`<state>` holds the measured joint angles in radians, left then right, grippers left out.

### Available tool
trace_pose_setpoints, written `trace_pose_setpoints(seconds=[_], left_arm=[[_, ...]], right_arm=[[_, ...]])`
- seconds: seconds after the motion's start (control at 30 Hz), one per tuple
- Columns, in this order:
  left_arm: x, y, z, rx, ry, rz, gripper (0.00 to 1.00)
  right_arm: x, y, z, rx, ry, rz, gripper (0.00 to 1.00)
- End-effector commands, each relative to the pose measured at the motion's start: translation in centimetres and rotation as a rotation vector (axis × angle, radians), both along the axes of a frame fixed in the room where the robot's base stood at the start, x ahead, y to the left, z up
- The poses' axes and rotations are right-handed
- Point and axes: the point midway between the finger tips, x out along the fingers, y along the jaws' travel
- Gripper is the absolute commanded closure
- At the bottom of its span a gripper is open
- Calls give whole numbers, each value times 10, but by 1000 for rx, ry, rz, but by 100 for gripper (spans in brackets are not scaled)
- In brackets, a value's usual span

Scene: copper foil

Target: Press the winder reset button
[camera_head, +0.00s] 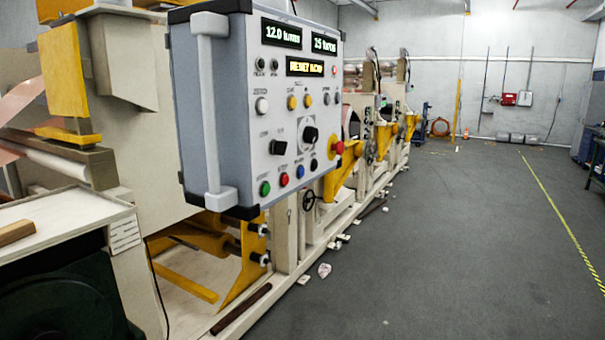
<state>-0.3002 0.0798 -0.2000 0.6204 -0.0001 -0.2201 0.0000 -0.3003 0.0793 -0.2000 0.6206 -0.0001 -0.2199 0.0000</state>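A grey winder control panel (232,100) fills the upper middle of the head view, seen at an angle. Two small displays (281,34) at its top show numbers, and a yellow text display (305,67) below appears to read "RESET" and another word. The bottom row holds a green button (265,188), a red button (284,179), a blue button (300,171) and a black one (314,164). A red mushroom button (337,148) sticks out at the right edge. The small labels are too blurred to tell which is reset. Neither of my grippers is in view.
A vertical grey handle (211,110) stands out from the panel's left side. Cream machine frames with yellow parts (345,170) run back behind it. Small scraps (324,270) lie beside the machine. The grey floor (450,240) to the right is open, with a yellow-striped line (562,225).

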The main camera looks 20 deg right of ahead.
Motion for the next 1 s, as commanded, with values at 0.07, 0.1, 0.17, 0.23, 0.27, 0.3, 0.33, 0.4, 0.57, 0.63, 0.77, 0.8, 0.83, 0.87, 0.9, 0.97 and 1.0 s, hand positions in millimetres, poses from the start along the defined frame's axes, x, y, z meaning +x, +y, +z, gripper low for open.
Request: trace_pose_setpoints(seconds=[0.07, 0.1, 0.17, 0.23, 0.27, 0.3, 0.33, 0.4, 0.57, 0.63, 0.77, 0.8, 0.83, 0.87, 0.9, 0.97, 1.0], left_arm=[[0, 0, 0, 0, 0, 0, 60], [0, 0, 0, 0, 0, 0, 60], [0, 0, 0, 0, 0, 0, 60], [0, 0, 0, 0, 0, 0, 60], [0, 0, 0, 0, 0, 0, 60], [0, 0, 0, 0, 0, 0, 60], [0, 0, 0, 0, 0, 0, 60], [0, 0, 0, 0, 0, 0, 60], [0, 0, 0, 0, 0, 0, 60], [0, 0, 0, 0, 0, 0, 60], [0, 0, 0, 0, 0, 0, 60], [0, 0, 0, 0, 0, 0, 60], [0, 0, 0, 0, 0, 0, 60], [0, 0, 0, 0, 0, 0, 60], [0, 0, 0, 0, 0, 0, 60], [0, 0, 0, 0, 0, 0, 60], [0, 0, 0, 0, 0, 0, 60]], right_arm=[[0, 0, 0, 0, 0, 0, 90], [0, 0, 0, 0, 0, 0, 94], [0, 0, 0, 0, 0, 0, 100], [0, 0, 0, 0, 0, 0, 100], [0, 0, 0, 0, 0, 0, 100], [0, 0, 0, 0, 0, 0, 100], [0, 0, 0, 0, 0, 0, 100], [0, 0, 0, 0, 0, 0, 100], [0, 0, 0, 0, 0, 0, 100], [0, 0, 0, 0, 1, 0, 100], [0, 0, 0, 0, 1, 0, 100], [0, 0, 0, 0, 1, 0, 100], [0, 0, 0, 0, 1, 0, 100], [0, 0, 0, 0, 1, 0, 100], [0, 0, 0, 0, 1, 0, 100], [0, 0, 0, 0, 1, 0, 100], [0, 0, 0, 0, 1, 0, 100]])
